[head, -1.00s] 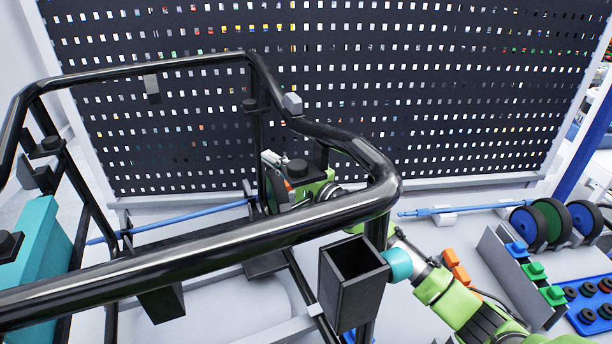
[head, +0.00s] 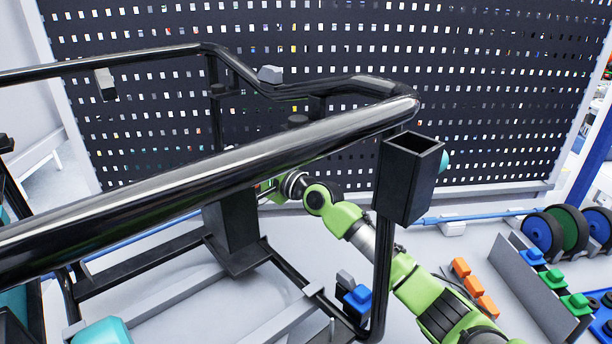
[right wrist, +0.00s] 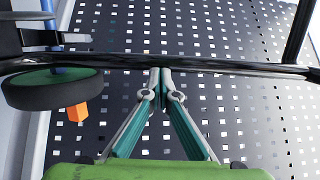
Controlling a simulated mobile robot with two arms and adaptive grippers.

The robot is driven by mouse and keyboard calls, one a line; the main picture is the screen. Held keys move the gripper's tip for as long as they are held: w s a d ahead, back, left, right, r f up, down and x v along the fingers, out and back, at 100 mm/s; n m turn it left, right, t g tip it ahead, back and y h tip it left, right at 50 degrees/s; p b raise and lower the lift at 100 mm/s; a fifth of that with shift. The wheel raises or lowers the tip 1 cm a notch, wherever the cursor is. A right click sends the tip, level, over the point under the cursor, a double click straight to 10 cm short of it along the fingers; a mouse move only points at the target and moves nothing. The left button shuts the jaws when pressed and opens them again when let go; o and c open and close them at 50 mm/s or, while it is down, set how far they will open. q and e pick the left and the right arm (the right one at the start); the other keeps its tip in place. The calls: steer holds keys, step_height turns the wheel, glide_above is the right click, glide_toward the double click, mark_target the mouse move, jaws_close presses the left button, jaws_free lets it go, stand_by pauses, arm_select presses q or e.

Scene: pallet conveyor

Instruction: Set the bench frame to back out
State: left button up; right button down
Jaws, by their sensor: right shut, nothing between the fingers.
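The bench frame (head: 230,165) is a glossy black tube frame that fills the left and middle of the head view. Its thick top rail slants up to a rounded corner at the right, with an open black square socket (head: 408,180) below it. My green right arm comes from the lower right and passes behind this corner; its gripper is hidden there by the frame. In the right wrist view my right gripper (right wrist: 160,76) is shut and empty, its teal-sided fingers together at a black bar (right wrist: 230,66). I cannot tell whether they touch it. My left gripper is not in view.
A dark perforated panel (head: 470,90) stands behind the frame. At right are wheels (head: 568,228), orange blocks (head: 473,287), a grey divider (head: 530,280) with blue and green pieces, and a blue bar (head: 470,216). Pale floor lies open below.

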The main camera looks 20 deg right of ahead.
steer(key=shift+w+a, duration=0.25)
steer(key=shift+a, duration=0.1)
stand_by(0.4)
